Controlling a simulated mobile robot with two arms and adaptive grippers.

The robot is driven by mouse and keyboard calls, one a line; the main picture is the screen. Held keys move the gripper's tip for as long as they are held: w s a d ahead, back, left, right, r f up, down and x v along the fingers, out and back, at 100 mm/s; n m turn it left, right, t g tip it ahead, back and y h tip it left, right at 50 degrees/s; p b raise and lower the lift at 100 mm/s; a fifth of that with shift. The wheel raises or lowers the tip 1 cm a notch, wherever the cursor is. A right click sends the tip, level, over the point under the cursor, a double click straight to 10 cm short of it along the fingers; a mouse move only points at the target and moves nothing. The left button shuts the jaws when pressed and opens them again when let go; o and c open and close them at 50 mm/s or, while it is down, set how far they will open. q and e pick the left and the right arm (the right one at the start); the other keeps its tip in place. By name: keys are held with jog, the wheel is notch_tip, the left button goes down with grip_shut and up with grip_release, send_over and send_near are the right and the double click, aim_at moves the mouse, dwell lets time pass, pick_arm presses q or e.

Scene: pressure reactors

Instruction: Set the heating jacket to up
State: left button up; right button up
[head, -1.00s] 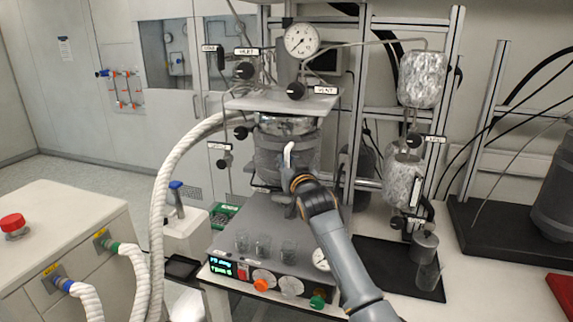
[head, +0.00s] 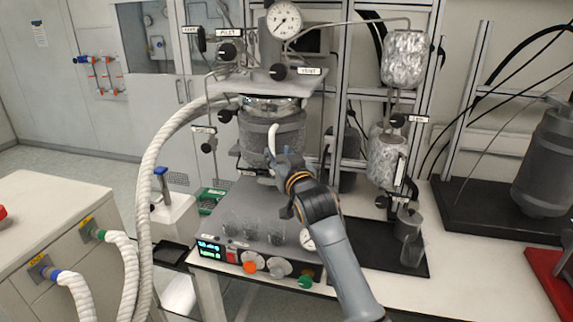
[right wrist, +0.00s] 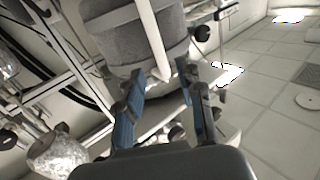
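The heating jacket (head: 253,133) is a grey cylinder around the reactor vessel, under its top plate. A silvery band (head: 270,104) of the vessel shows above it. A white handle (head: 272,137) stands out from the jacket's front. My right gripper (head: 278,160) is at the handle's lower part, in front of the jacket. In the right wrist view, the jacket (right wrist: 128,45) is above the fingers and the white handle (right wrist: 155,40) reaches down between the fingertips. The right gripper (right wrist: 159,74) is open, with gaps beside the handle. My left gripper is out of view.
Small glass beakers (head: 252,231) stand on the grey platform below the jacket, behind a control panel (head: 212,247) with knobs. A thick white hose (head: 150,190) curves along the left. Foil-wrapped vessels (head: 404,58) and metal frame posts (head: 336,90) stand to the right.

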jog(key=shift+v, duration=2.7)
